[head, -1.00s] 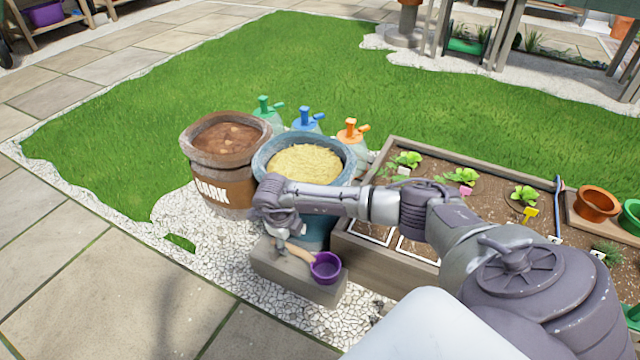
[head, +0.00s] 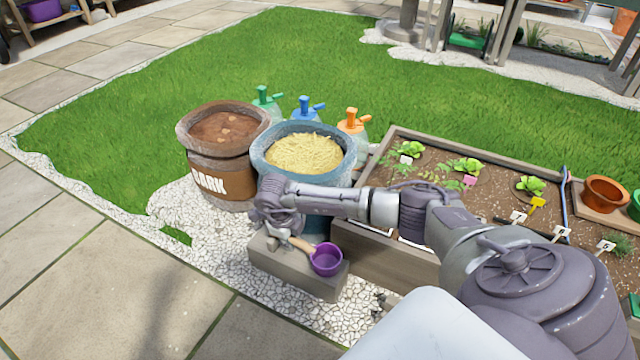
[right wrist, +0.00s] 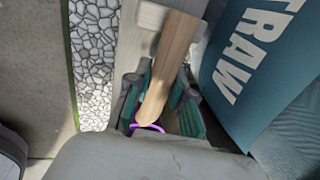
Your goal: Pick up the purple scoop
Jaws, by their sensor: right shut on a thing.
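The purple scoop (head: 326,259) has a round purple cup and a wooden handle (head: 300,243). It is at the grey stone block (head: 290,277) in front of the straw pot; I cannot tell whether the cup touches the block. My right gripper (head: 281,234) is at the handle's left end. In the right wrist view the fingers (right wrist: 163,105) are on both sides of the wooden handle (right wrist: 172,60), shut on it, and a bit of purple (right wrist: 148,128) shows below. My left gripper is not in view.
The blue straw pot (head: 262,160) and the brown bark pot (head: 222,182) stand behind the block. A wooden planter bed (head: 375,259) with seedlings is to the right. Green, blue and orange spray bottles (head: 351,121) stand behind the pots. White gravel surrounds the block.

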